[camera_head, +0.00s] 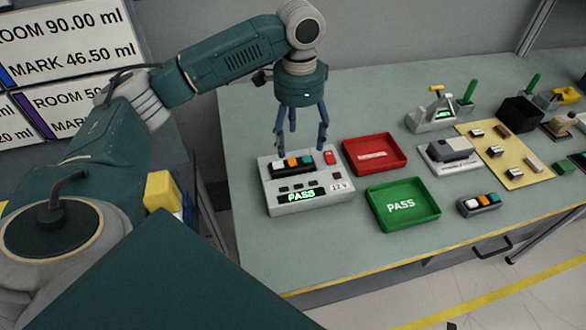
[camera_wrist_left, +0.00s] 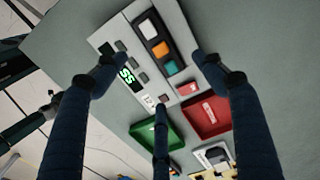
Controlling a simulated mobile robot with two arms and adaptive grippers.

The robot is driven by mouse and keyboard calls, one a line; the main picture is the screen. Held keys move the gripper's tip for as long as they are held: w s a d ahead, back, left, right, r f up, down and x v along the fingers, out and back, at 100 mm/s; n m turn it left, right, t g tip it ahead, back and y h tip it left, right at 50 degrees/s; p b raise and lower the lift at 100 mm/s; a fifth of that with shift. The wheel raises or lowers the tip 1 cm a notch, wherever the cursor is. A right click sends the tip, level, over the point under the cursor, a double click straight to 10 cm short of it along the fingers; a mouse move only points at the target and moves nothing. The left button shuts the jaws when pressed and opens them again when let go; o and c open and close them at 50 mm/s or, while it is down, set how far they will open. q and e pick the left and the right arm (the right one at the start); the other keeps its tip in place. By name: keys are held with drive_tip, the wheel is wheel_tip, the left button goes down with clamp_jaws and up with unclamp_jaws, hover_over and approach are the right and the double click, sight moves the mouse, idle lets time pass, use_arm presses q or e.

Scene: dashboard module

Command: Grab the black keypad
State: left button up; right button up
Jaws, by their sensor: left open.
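A black keypad (camera_head: 291,165) with white, orange and teal buttons sits in the top of a light grey tester (camera_head: 325,205) whose green display reads PASS. The keypad also shows in the left wrist view (camera_wrist_left: 157,45), between my spread fingers. My left gripper (camera_head: 302,142) is open and empty, pointing down above the tester and the keypad. In the head view its fingertips overlap the keypad's upper edge; I cannot tell whether they touch it. A second, similar keypad (camera_head: 478,205) lies on the table at the right. My right gripper is not in view.
A red tray (camera_head: 375,154) and a green PASS tray (camera_head: 403,204) stand right of the tester, both empty. Farther right are a grey device (camera_head: 449,154), a clamp fixture (camera_head: 432,112) and a yellow mat (camera_head: 503,155) with small parts. The table's left strip is clear.

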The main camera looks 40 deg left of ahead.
sight(298, 165)
use_arm(q)
wheel_tip(298, 165, down, 2)
drive_tip(key=shift+f, duration=0.25)
wheel_tip(298, 165, down, 6)
drive_tip(key=shift+r+p, duration=0.2)
drive_tip(key=shift+p, duration=0.85)
drive_tip(key=shift+f, duration=0.3)
drive_tip(key=c, duration=1.3)
drive_tip(key=shift+c, duration=0.2)
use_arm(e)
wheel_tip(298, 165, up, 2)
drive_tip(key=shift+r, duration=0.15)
use_arm(q)
drive_tip(key=shift+r, duration=0.1)
